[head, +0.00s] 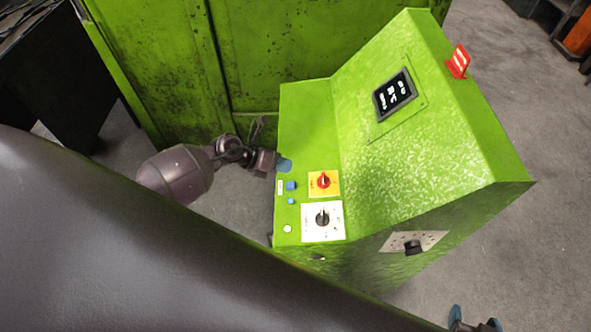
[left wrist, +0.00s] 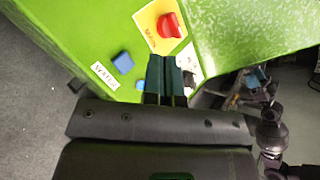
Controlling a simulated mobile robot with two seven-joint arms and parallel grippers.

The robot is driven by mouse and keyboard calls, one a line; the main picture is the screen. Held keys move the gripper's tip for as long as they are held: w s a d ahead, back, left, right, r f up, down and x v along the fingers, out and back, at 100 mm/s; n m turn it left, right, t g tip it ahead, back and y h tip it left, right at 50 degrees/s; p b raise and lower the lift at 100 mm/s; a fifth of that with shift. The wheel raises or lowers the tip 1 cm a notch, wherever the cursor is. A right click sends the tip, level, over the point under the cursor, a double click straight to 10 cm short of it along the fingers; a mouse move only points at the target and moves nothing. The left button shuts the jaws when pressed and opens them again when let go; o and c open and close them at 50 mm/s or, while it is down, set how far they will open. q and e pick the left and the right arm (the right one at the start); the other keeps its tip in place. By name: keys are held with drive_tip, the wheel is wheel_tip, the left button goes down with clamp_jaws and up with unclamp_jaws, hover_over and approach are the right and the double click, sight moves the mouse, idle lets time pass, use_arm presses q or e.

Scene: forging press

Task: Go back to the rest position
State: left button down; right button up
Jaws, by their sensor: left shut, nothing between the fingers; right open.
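My left gripper (head: 284,165) is at the left edge of the green control console (head: 400,140), just above the blue buttons in the head view. In the left wrist view its two dark fingers (left wrist: 166,80) are shut together with nothing between them, close to the panel; I cannot tell whether they touch it. A blue button (head: 291,186) and a red rotary switch (head: 323,180) on a yellow plate are beside it. The button (left wrist: 123,59) and switch (left wrist: 168,25) also show in the left wrist view. My right gripper (head: 475,325) is open at the bottom edge, partly cut off.
A black selector (head: 322,218) on a white plate sits lower on the panel. Another black knob (head: 413,247) is on the console's side face. A red tag (head: 458,61) sticks out at the right. A large green machine wall (head: 270,45) stands behind. Grey floor (head: 530,250) is clear at right.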

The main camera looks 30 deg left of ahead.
drive_tip(key=shift+w, duration=0.2)
use_arm(q)
drive_tip(key=w+r+n+t+y, duration=0.2)
drive_tip(key=w+r+n+t, duration=0.2)
drive_tip(key=r+n+t, duration=1)
drive_tip(key=s+a+f+n+g+y, duration=0.1)
drive_tip(key=s+f+n+g+y, duration=0.2)
drive_tip(key=s+f+n, duration=0.5)
drive_tip(key=s+a+f+n+g+y, duration=0.1)
drive_tip(key=s+f+n+g+y, duration=0.3)
drive_tip(key=s+f+n, duration=0.4)
drive_tip(key=s+n+g, duration=0.1)
drive_tip(key=s+n, duration=0.5)
drive_tip(key=shift+a+g+b, duration=0.2)
drive_tip(key=shift+g+b, duration=0.15)
drive_tip(key=shift+g, duration=0.05)
use_arm(e)
drive_tip(key=shift+s+f, duration=0.2)
drive_tip(key=shift+f, duration=0.35)
drive_tip(key=shift+s, duration=0.1)
